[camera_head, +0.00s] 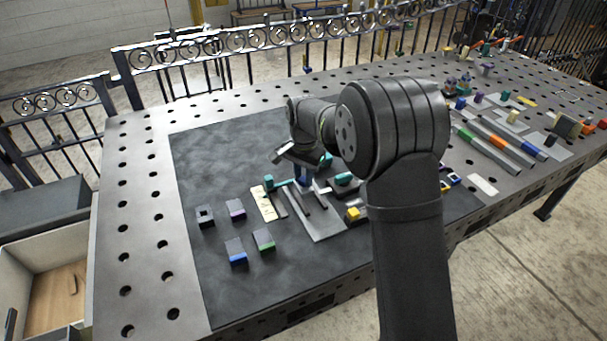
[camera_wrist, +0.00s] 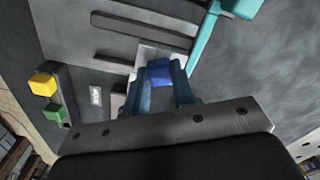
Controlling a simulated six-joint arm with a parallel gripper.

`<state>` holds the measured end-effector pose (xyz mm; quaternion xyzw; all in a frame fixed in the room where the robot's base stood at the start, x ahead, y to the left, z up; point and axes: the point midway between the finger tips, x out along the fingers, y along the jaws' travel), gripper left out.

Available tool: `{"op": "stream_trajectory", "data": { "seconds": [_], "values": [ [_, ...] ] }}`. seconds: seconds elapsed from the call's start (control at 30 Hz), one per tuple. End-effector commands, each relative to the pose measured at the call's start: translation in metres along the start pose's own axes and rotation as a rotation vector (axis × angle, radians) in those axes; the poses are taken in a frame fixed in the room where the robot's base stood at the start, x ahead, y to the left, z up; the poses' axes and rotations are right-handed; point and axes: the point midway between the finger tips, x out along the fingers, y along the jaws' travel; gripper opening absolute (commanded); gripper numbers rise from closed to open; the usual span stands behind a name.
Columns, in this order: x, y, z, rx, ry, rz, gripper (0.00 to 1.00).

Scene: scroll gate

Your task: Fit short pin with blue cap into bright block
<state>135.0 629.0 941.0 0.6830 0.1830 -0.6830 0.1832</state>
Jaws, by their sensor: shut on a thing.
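My gripper (camera_wrist: 157,88) is shut on a blue-capped piece (camera_wrist: 159,72), which sits between its two blue-grey fingers in the wrist view. In the head view my gripper (camera_head: 303,182) is low over the far end of a grey plate with dark bars, and a little blue shows there. The pin's shaft below the cap is hidden. A pale, bright surface (camera_wrist: 146,54) shows just beyond the cap in the wrist view. I cannot tell whether it is the bright block, or whether the pin touches it.
The grey plate (camera_head: 320,227) carries several dark bars (camera_wrist: 146,27). A teal bar (camera_wrist: 205,38) lies close to the fingers. Blocks with yellow (camera_head: 353,214), blue (camera_head: 237,257) and green (camera_head: 264,240) parts stand around. A cream strip (camera_head: 268,205) lies left of the plate. The mat's front left is clear.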

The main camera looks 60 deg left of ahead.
Motion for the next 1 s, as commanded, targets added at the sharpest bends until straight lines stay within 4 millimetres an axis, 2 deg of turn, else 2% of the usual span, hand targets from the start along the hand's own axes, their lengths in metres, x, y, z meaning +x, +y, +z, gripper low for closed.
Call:
{"op": "stream_trajectory", "data": {
  "seconds": [0.47, 0.5, 0.6, 0.63, 0.83, 0.93, 1.0],
  "values": [
    [0.0047, 0.0, 0.0, 0.0, 0.0, 0.0, 0.0],
    [0.0047, 0.0, 0.0, 0.0, 0.0, 0.0, 0.25],
    [0.0046, 0.0, 0.0, 0.0, 0.0, 0.0, 0.45],
    [0.0046, 0.0, 0.0, 0.0, 0.0, 0.0, 0.48],
    [0.0047, 0.0001, 0.0, 0.0, 0.0, 0.0, 0.48],
    [0.0049, 0.0001, 0.0001, 0.0, 0.0, 0.0, 0.68],
    [0.0048, 0.0001, 0.0001, 0.0, 0.0, 0.0, 0.7]
  ]
}}
